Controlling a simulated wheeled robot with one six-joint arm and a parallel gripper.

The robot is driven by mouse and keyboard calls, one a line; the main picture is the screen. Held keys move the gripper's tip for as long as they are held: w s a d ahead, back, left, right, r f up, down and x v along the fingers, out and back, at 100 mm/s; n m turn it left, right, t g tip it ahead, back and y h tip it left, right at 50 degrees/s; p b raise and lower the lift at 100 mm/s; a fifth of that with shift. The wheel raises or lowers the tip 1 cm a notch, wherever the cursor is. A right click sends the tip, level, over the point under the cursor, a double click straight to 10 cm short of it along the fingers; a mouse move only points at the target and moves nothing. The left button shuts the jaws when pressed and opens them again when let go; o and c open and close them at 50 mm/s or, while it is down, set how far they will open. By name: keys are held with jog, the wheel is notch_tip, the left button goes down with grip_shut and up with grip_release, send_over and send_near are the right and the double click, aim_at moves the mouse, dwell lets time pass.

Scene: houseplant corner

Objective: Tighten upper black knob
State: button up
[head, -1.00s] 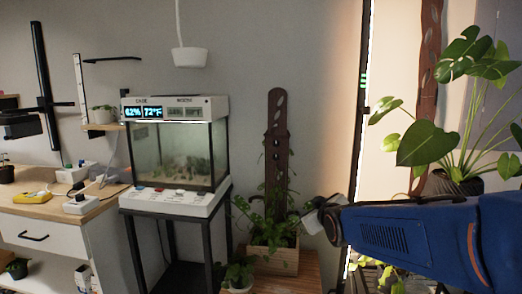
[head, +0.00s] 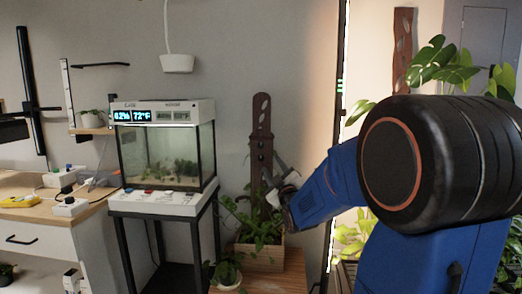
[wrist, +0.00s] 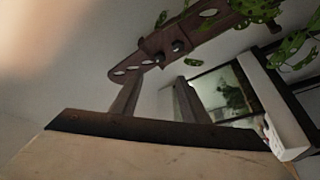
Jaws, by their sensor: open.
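A brown wooden plank (head: 261,112) with holes stands upright behind a planter. In the wrist view the plank (wrist: 205,22) runs tilted, its holed end at lower left. Two dark round knobs sit on it there. The upper black knob (wrist: 160,59) is the one nearer the holed end, with the lower knob (wrist: 178,46) beside it. My gripper (head: 272,174) is in front of the plank, below the knobs' height in the head view. In the wrist view its fingers (wrist: 160,84) are apart and empty, with the knobs beyond the tips. I see no contact.
A wooden planter (head: 262,258) with leafy vines stands at the plank's foot. A glass terrarium (head: 168,155) on a black stand is to the left. A small white pot (head: 228,284) is in front. A white lamp (head: 177,63) hangs above. A large-leaved plant (head: 440,68) is at right.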

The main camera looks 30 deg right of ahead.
aim_at(261, 146)
jog(key=x, duration=1.4)
jog(key=shift+w, duration=0.25)
jog(key=c, duration=1)
